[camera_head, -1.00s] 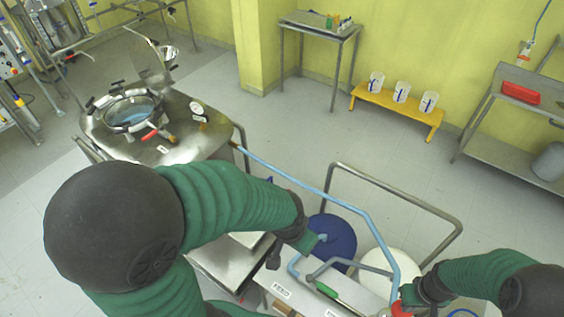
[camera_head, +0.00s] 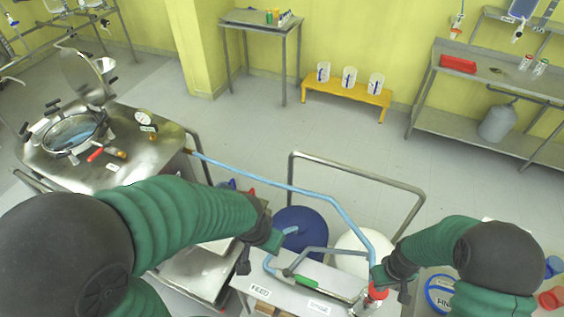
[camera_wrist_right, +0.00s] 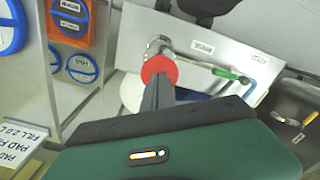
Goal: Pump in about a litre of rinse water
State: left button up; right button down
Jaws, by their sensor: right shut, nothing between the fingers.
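A steel bench panel (camera_head: 335,287) carries FEED and RINSE labels, grey pipework and a green-handled valve (camera_head: 305,282). A red round knob (camera_head: 377,293) stands at its right end; the right wrist view shows it large (camera_wrist_right: 160,67). My right gripper (camera_head: 383,281) is shut and empty, its fingertips (camera_wrist_right: 158,88) at or against the knob; contact is unclear. A light blue hose (camera_head: 275,187) runs from the steel reactor (camera_head: 120,150) towards the panel's right end. My left gripper (camera_head: 262,242) is beside the panel's left end by a blue drum (camera_head: 305,218); its fingers are unclear.
A white drum (camera_head: 352,250) stands behind the panel, inside a grey rail (camera_head: 340,168). A yellow bench (camera_head: 345,92) with several beakers is by the wall. Steel shelves (camera_head: 480,80) stand at the right. The floor between is clear.

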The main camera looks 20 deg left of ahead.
notch_tip(320, 180, down, 4)
jog(key=shift+r+b, duration=0.25)
jog(key=shift+b, duration=0.8)
notch_tip(320, 180, up, 9)
jog(key=p, duration=0.7)
jog(key=shift+f, duration=0.2)
notch_tip(320, 180, down, 9)
jog(key=b, duration=0.6)
jog(key=shift+r+b, duration=0.2)
jog(key=shift+b, duration=0.1)
jog(key=shift+r, duration=0.15)
notch_tip(320, 180, up, 9)
jog(key=p, duration=0.7)
jog(key=shift+f, duration=0.35)
